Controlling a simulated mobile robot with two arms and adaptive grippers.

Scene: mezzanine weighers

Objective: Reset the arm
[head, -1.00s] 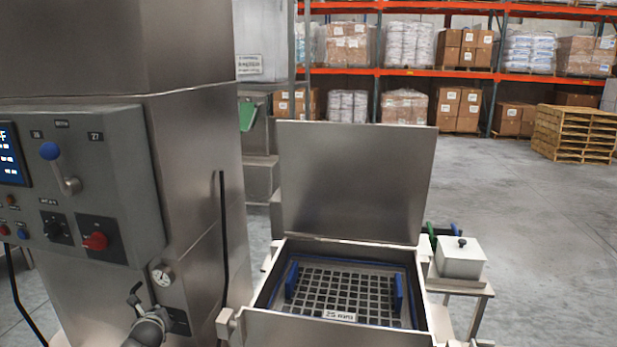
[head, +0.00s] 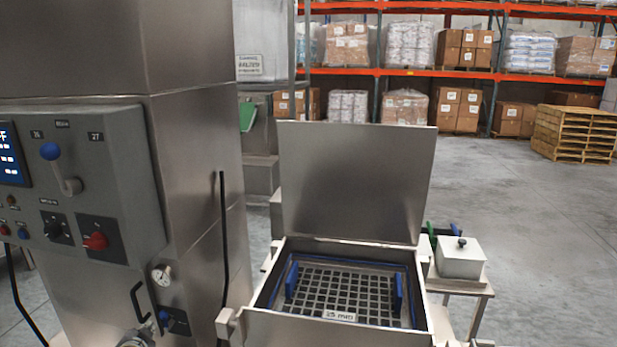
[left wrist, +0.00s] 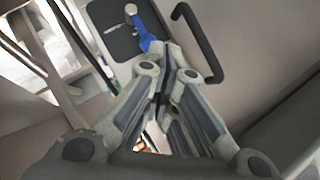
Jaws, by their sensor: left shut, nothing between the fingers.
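My left gripper (head: 146,327) shows at the bottom left of the head view, low in front of the steel machine (head: 190,200). In the left wrist view its fingers (left wrist: 164,62) are shut with nothing between them. Their tips point toward a small blue lever (left wrist: 142,32) on a dark plate (left wrist: 112,28); whether they touch it I cannot tell. The blue lever (head: 164,319) also shows in the head view, just right of the gripper. A black bar handle (left wrist: 200,42) is on the same panel. My right gripper is not in view.
A grey control box (head: 85,180) with a blue-knobbed lever and knobs juts out above the gripper. An open-lidded steel bin with a black grid (head: 345,290) stands to the right. A small table (head: 470,288) holds a lidded box. Open floor lies farther right.

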